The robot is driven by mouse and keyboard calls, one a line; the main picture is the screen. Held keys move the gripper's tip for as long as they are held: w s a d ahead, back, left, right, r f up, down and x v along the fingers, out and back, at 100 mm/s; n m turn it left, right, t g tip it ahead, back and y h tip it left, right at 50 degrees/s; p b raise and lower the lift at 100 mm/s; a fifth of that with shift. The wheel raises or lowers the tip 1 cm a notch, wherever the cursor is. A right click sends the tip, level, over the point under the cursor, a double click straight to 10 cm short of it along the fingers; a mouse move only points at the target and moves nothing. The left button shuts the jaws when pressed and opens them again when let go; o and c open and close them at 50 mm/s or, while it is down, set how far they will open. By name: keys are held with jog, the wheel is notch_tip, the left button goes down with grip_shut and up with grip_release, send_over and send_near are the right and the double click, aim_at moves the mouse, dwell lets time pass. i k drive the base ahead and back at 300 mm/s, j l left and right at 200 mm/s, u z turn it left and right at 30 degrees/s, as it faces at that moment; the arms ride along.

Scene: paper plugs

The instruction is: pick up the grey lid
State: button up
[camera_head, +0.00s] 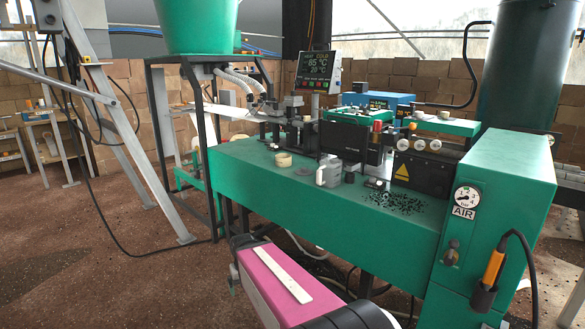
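A small flat dark grey disc (304,171), which looks like the grey lid, lies on the green bench top (245,172) near its left part. It is small in the picture, so its detail is hard to make out. A beige ring like a tape roll (283,159) sits just left of it. A grey jug-like container (328,171) stands to its right. My gripper is not in view, so its state and its distance from the lid are not shown.
A small black block (349,177) and scattered black bits (395,202) lie right of the container. Machine parts and a display (318,71) stand behind. The bench front left of the disc is clear. A pink-topped part (272,280) is low in front.

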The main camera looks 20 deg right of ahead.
aim_at(303, 171)
jog(key=i+j+z, duration=0.15)
jog(key=i+j, duration=0.45)
jog(key=i+j+z, duration=0.15)
jog(key=i+j, duration=0.4)
jog(key=j, duration=0.15)
